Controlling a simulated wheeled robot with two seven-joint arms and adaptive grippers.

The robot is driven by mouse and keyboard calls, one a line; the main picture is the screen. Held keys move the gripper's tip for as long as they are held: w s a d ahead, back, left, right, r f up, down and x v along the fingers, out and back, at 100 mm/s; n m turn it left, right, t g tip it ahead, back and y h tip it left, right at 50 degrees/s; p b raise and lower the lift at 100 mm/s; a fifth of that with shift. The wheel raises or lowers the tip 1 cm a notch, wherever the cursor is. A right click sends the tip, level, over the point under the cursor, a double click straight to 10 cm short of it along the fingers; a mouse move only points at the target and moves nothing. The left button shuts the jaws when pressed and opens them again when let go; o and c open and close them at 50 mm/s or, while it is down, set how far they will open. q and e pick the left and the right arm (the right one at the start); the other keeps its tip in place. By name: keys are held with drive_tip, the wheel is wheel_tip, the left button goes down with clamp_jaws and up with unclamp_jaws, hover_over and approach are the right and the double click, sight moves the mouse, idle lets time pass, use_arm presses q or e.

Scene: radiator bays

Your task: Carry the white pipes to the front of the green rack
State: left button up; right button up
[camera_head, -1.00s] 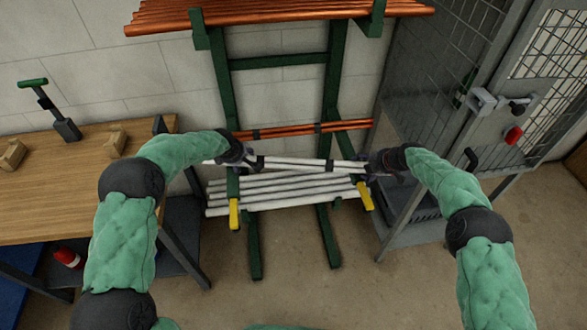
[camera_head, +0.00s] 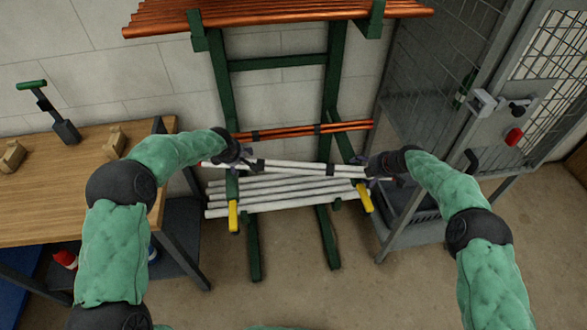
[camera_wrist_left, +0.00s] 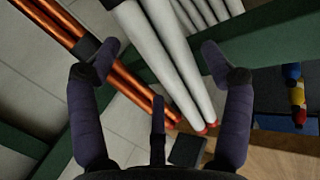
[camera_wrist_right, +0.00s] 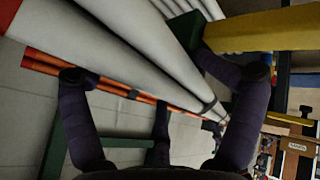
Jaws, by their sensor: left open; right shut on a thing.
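A pair of banded white pipes (camera_head: 297,168) lies level across the front of the green rack (camera_head: 280,61), just above other white pipes (camera_head: 285,195) on its low arms. My right gripper (camera_head: 372,172) is shut on the right end of the banded pipes; they also run between its fingers in the right wrist view (camera_wrist_right: 135,50). My left gripper (camera_head: 243,158) is open around their left part. In the left wrist view the white pipes (camera_wrist_left: 160,60), with red ends, pass between its spread fingers (camera_wrist_left: 160,75). Whether those fingers touch them I cannot tell.
Copper pipes lie on the rack's top arms (camera_head: 270,12) and on a middle level (camera_head: 300,130) just behind my grippers. Yellow tips (camera_head: 233,215) end the low arms. A wooden bench (camera_head: 90,160) stands left, a grey mesh cage (camera_head: 430,90) right. The front floor is clear.

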drive_tip(key=shift+r, duration=0.1)
use_arm(q)
drive_tip(key=shift+v, duration=2.6)
use_arm(e)
drive_tip(key=v, duration=0.8)
use_arm(q)
drive_tip(key=shift+s+d, duration=0.1)
